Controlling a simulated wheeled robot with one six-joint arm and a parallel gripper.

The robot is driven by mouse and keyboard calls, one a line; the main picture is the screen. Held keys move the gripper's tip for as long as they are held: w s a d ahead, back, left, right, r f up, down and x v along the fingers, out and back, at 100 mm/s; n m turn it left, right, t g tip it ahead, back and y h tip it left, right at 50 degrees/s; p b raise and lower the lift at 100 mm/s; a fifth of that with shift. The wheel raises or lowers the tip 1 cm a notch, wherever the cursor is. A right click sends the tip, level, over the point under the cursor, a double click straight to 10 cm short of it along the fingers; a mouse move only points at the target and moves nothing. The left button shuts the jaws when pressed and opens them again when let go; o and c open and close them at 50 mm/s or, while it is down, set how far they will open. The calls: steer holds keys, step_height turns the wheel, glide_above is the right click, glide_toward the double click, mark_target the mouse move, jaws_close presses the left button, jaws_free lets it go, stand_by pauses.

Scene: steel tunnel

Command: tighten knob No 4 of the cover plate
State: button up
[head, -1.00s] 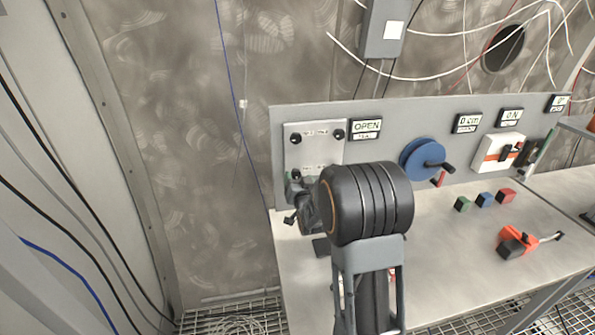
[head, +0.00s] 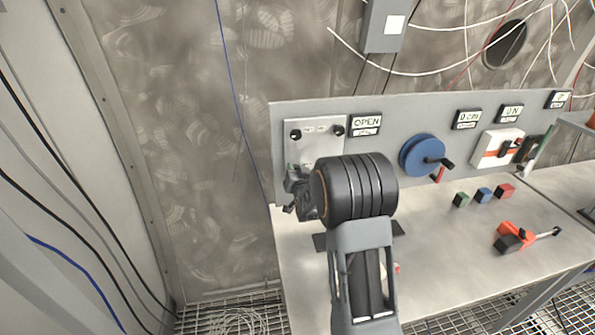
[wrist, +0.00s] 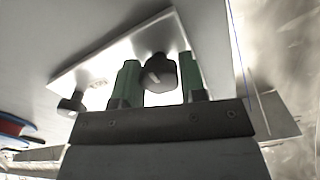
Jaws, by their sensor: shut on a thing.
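The cover plate (head: 316,151) is a light metal plate on the grey panel, left of the OPEN sign. Two dark knobs show along its top, the upper left knob (head: 295,134) and the upper right knob (head: 338,131). My gripper (head: 294,179) is at the plate's lower left, and my arm hides the lower right part. In the wrist view, the green fingers of my gripper (wrist: 160,80) are shut on a black knob (wrist: 155,70) with a pale mark. Another knob (wrist: 70,103) stands free at the plate's left corner there. The knob numbers are not readable.
A blue wheel (head: 420,155) with a dark handle is on the panel to the right. Cables hang at the left.

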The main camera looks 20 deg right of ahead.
steer(key=shift+d, duration=0.15)
steer(key=c, duration=0.3)
steer(key=shift+f+b, duration=0.1)
steer(key=shift+b, duration=0.25)
steer(key=m+b, duration=0.2)
steer(key=b, duration=0.1)
steer(key=shift+f, duration=0.2)
steer(key=m+b, duration=0.4)
steer(key=b, duration=0.3)
steer(key=shift+f, duration=0.1)
steer(key=m+b, duration=0.5)
steer(key=shift+r+m+b, duration=0.15)
steer(key=shift+m+b, duration=0.75)
steer(key=shift+m, duration=0.2)
steer(key=shift+r+m+b, duration=0.15)
steer(key=shift+m+b, duration=0.75)
steer(key=shift+m, duration=0.2)
steer(key=shift+r, duration=0.1)
